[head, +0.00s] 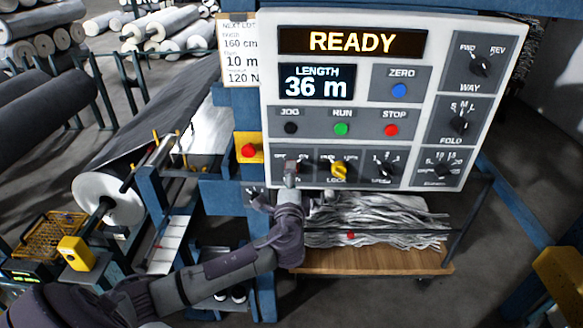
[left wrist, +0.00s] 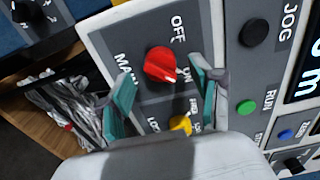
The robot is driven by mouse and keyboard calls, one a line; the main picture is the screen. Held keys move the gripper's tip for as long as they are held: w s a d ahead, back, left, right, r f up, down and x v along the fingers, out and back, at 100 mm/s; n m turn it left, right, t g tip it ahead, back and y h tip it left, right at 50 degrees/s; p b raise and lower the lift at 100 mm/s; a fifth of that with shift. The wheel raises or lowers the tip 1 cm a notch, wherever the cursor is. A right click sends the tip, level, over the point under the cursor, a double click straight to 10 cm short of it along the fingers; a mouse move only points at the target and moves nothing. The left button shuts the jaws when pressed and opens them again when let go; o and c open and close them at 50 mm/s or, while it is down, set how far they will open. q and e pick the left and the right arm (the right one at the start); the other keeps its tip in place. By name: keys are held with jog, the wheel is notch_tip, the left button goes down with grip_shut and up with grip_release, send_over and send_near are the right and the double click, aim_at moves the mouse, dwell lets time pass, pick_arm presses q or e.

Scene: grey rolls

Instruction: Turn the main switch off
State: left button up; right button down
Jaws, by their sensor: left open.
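The main switch is a red rotary knob (left wrist: 160,64) on a grey plate lettered MAIN, OFF and ON. Its pale pointer mark lies on the side toward ON, away from OFF. My left gripper (left wrist: 163,100) is open, its two teal-lined fingers apart on either side of the knob's near side, with nothing held. Whether a finger touches the knob cannot be told. In the head view my left gripper (head: 291,178) is at the lower left of the control panel (head: 440,105) and largely hides the switch. The panel display (head: 352,41) is lit and reads READY. My right gripper is out of view.
A yellow LOCK knob (head: 339,170) sits close right of the main switch. Green RUN (head: 341,129), red STOP (head: 391,130) and black JOG (head: 291,128) buttons are above. A red emergency button (head: 249,150) is at left. A cart of pale scraps (head: 375,222) stands below.

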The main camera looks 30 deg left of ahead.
pick_arm(q)
jog(key=shift+x, duration=1.15)
jog(key=c, duration=1.2)
jog(key=shift+o, duration=0.2)
jog(key=shift+f+n+b, duration=0.3)
jog(key=shift+n+b, duration=0.4)
jog(key=shift+b, duration=0.2)
jog(key=n+b, duration=0.7)
jog(key=shift+d+b, duration=0.1)
jog(key=shift+b, duration=0.25)
jog(key=n+b, duration=0.2)
jog(key=shift+n, duration=0.3)
jog(key=n+b, duration=0.1)
jog(key=n, duration=0.1)
jog(key=shift+r+n, duration=0.1)
jog(key=shift+n, duration=0.3)
jog(key=shift+r+n+b, duration=0.15)
jog(key=shift+n+b, duration=0.85)
jog(key=shift+n, duration=1.1)
